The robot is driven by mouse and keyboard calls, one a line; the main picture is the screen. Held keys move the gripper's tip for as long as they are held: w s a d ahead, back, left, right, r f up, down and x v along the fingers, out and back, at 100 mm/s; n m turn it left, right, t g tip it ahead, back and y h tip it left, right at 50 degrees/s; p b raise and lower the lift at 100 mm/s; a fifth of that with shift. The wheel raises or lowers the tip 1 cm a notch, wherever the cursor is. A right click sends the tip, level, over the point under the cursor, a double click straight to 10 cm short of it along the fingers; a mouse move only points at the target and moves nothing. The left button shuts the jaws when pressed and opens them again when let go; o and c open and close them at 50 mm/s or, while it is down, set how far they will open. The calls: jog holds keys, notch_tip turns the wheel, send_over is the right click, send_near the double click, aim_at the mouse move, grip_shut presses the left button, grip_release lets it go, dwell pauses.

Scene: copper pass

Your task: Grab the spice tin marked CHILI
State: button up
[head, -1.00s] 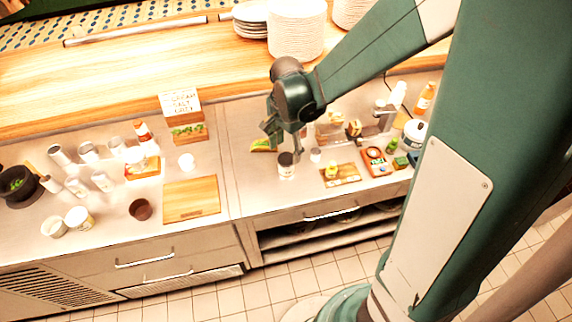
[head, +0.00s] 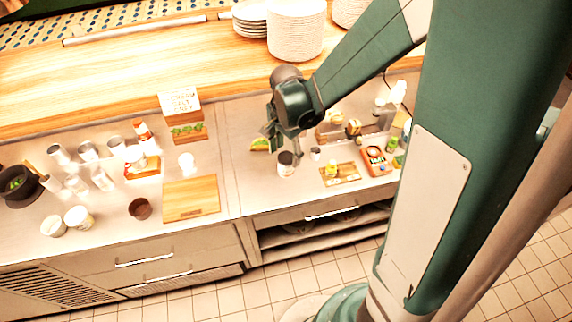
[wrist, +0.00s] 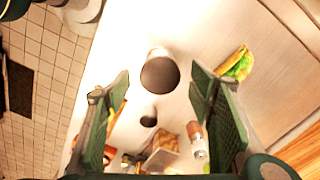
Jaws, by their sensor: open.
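A pale round tin with a dark top (head: 286,163) stands upright on the steel counter, just below my gripper (head: 282,145). I cannot read its marking, so whether it says CHILI is not clear. In the wrist view this tin (wrist: 160,70) lies between and beyond my two finger tips, with its dark end towards the camera. My fingers are apart with nothing held between them. A smaller pale container with a dark top (head: 316,154) stands to the right of the tin; it also shows in the wrist view (wrist: 148,116).
A taco-like item (head: 260,145) lies close on the left. A wooden board with small items (head: 340,174) and a red tray (head: 376,160) are to the right. Left of the tin is a bare strip of counter, then a cutting board (head: 191,198).

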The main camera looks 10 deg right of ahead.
aim_at(286, 157)
jog(key=shift+f, duration=0.1)
jog(key=shift+f, duration=2.5)
jog(key=c, duration=1.1)
jog(key=shift+o, duration=0.2)
jog(key=shift+r, duration=0.2)
jog(key=shift+r, duration=4.8)
